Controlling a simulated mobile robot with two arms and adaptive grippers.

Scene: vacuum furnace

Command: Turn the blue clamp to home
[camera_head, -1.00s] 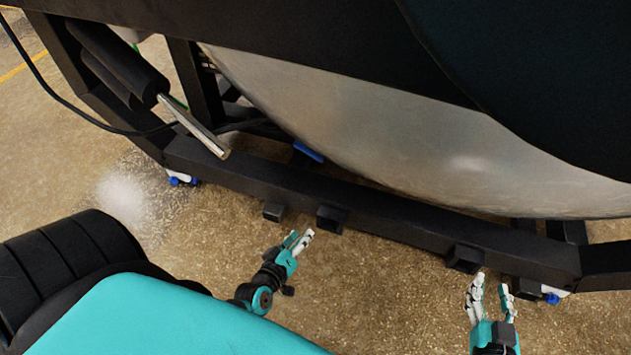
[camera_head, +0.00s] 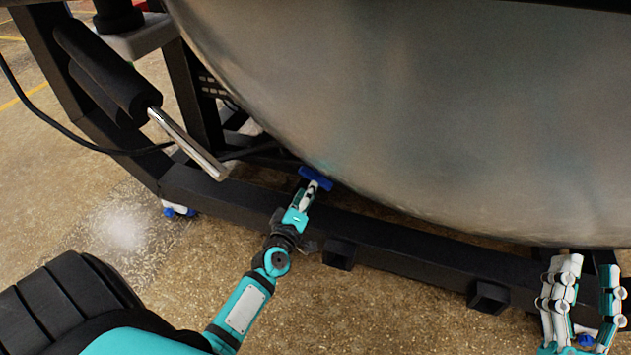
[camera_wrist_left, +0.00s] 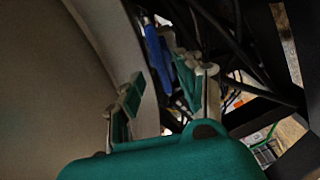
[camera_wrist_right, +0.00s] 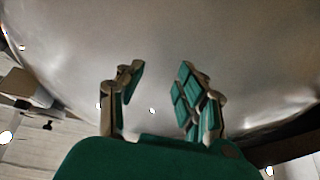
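The blue clamp (camera_head: 316,178) is a short blue bar under the steel vessel, just above the black frame beam. In the left wrist view the clamp (camera_wrist_left: 158,58) stands between and beyond the fingers, nearer the right one. My left gripper (camera_head: 308,195) is right at the clamp in the head view, its tips close to it. The left wrist view shows the left gripper (camera_wrist_left: 160,92) with its fingers apart; contact cannot be told. My right gripper (camera_head: 588,275) is open and empty at the lower right; the right wrist view also shows the right gripper (camera_wrist_right: 155,90) open below the vessel.
The large steel vessel (camera_head: 420,130) fills the upper right. The black frame beam (camera_head: 410,255) with short square stubs runs below it. A black cylinder with a shiny rod (camera_head: 188,143) is at the left. Cables (camera_wrist_left: 222,40) hang beside the clamp.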

